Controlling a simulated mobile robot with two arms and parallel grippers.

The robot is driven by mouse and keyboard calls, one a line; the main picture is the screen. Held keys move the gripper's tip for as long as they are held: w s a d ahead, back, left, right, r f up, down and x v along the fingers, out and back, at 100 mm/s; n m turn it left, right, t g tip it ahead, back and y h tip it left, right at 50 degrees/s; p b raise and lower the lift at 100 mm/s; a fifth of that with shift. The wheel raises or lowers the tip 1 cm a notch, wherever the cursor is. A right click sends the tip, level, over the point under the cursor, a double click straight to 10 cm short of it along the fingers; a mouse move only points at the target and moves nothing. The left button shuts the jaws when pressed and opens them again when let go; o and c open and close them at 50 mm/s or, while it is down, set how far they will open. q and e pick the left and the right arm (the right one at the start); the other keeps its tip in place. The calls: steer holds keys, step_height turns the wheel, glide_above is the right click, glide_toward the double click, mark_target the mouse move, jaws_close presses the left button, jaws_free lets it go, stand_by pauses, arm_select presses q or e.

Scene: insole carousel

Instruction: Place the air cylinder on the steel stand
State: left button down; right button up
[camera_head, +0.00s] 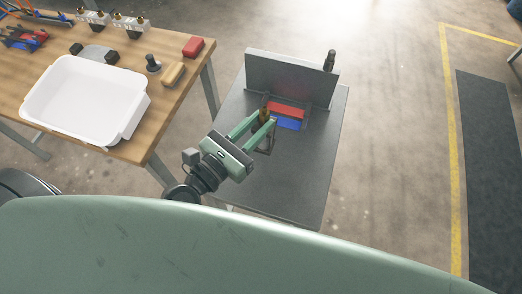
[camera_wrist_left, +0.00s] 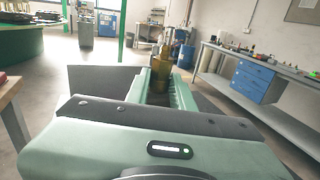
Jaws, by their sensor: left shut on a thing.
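My left gripper (camera_head: 265,117) is shut on the air cylinder (camera_head: 264,114), a small amber-brown piece between its fingertips. In the left wrist view the cylinder (camera_wrist_left: 161,76) shows amber between the green fingers, with a metallic top. The steel stand (camera_head: 305,185) is a dark grey table with an upright plate (camera_head: 290,78) along its back. The gripper and cylinder are over the stand's left middle part, in front of the plate. Whether the cylinder touches the stand cannot be told. My right gripper is not in view.
A red block (camera_head: 287,109) and a blue block (camera_head: 290,123) lie on the stand beside the cylinder. A dark fitting (camera_head: 330,60) stands at the plate's right end. A wooden table (camera_head: 115,148) at left holds a white tray (camera_head: 62,118). The stand's front right is clear.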

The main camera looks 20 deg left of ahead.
mark_target(259, 151)
arm_select(q)
step_height(259, 151, down, 7)
steer(key=shift+w+f+b, duration=0.1)
steer(key=shift+f+b, duration=0.1)
steer(key=shift+b, duration=0.9)
steer(key=shift+f+b, duration=0.6)
steer(key=shift+f, duration=1.8)
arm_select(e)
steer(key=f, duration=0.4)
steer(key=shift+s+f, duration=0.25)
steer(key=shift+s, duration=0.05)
arm_select(q)
steer(key=shift+f, duration=0.15)
steer(key=c, duration=1.2)
jaws_free()
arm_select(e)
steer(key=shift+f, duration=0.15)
